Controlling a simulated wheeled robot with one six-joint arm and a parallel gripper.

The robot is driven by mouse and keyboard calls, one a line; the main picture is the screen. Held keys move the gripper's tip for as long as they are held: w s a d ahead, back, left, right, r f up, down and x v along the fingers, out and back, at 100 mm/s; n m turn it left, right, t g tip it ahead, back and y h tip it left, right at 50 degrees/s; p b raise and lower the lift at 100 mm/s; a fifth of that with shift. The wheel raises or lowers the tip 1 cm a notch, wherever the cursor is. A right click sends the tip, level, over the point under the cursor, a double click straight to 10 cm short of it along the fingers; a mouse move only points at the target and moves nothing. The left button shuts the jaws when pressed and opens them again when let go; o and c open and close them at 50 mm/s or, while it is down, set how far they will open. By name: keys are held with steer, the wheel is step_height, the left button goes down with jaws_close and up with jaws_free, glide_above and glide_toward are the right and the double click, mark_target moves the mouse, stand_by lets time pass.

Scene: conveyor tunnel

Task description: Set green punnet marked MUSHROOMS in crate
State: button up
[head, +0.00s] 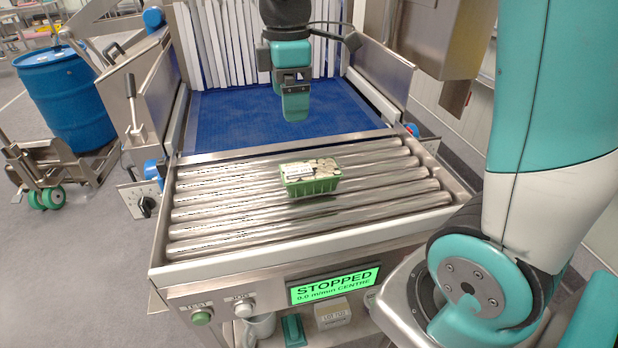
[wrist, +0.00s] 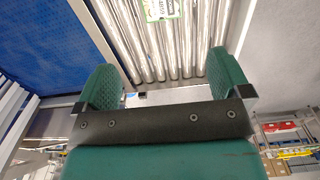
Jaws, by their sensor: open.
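The green punnet (head: 311,186) sits upright on the steel rollers in the head view. It holds pale contents and has a white label on top, whose words are too small to read there. In the wrist view the punnet (wrist: 160,8) shows only in part at the top edge. My gripper (head: 295,108) hangs over the blue belt, behind and above the punnet and apart from it. In the wrist view its two green fingers (wrist: 165,85) are spread wide with nothing between them. No crate can be made out in either view.
The roller bed (head: 220,205) is clear around the punnet. White strip curtains (head: 215,45) hang behind the blue belt (head: 240,120), with steel side guards at both sides. A lit panel (head: 335,287) reads STOPPED. A blue drum (head: 65,95) stands at left.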

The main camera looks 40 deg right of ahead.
steer(key=p, duration=0.2)
glide_above(295, 172)
step_height(295, 172, down, 11)
steer(key=shift+w+a, duration=0.15)
steer(key=shift+f+p, duration=0.7)
steer(key=shift+f, duration=2.05)
steer(key=shift+c, duration=0.3)
steer(key=c, duration=1)
steer(key=shift+o, duration=0.2)
